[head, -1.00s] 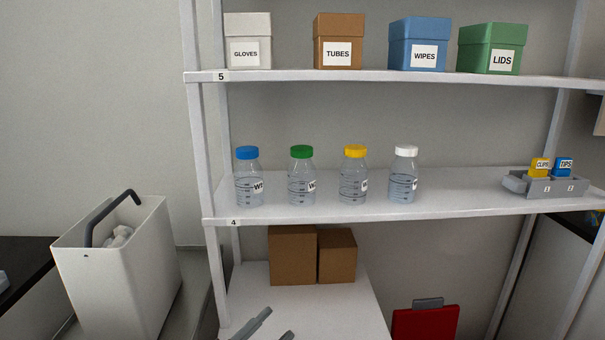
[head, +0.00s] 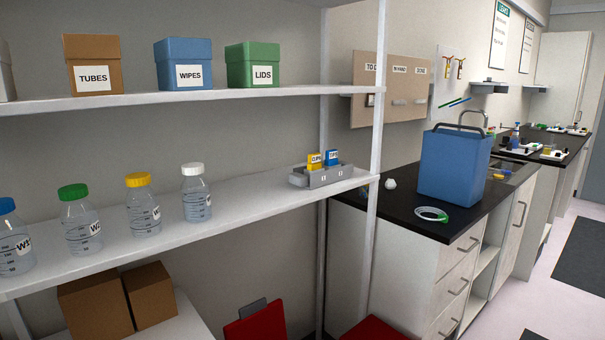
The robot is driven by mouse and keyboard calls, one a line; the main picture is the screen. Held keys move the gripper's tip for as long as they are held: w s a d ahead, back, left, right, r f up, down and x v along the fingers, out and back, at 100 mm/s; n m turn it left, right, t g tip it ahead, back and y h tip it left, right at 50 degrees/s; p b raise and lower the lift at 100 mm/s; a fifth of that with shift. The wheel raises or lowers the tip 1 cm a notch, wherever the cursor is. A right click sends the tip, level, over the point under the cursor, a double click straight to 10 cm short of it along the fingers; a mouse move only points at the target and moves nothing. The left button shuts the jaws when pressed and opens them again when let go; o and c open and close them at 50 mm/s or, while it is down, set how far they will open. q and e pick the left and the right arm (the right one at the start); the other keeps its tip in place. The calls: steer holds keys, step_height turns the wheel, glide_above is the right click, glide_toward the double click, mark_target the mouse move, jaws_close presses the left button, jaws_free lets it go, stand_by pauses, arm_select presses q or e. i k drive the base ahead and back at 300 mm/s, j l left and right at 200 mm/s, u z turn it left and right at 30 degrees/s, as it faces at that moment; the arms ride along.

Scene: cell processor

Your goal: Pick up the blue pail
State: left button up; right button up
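The blue pail (head: 452,168) stands upright on the black counter (head: 392,206) right of the shelf unit. It is a tall, box-shaped pail with a dark handle across its top. What is inside it is hidden. Neither of my grippers shows in the head view now, so nothing of mine is seen touching the pail.
A coiled tube with a green end (head: 432,214) and a small white object (head: 390,184) lie near the pail. A sink tap (head: 474,115) is behind it. The shelf unit (head: 371,130) with bottles stands at left. A red chair (head: 262,325) is below. Floor at right is open.

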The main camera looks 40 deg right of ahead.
mark_target(454, 164)
steer(key=z, duration=2.05)
steer(key=i+l+z, duration=0.4)
steer(key=i+z, duration=0.55)
steer(key=i, duration=0.15)
steer(key=i+l, duration=0.1)
steer(key=i, duration=1.1)
steer(key=i+l+u, duration=0.15)
steer(key=i+u, duration=0.25)
steer(key=i+l+u, duration=0.55)
steer(key=u, duration=0.2)
steer(key=i+l+u, duration=0.3)
steer(key=u, duration=0.15)
steer(key=i, duration=0.1)
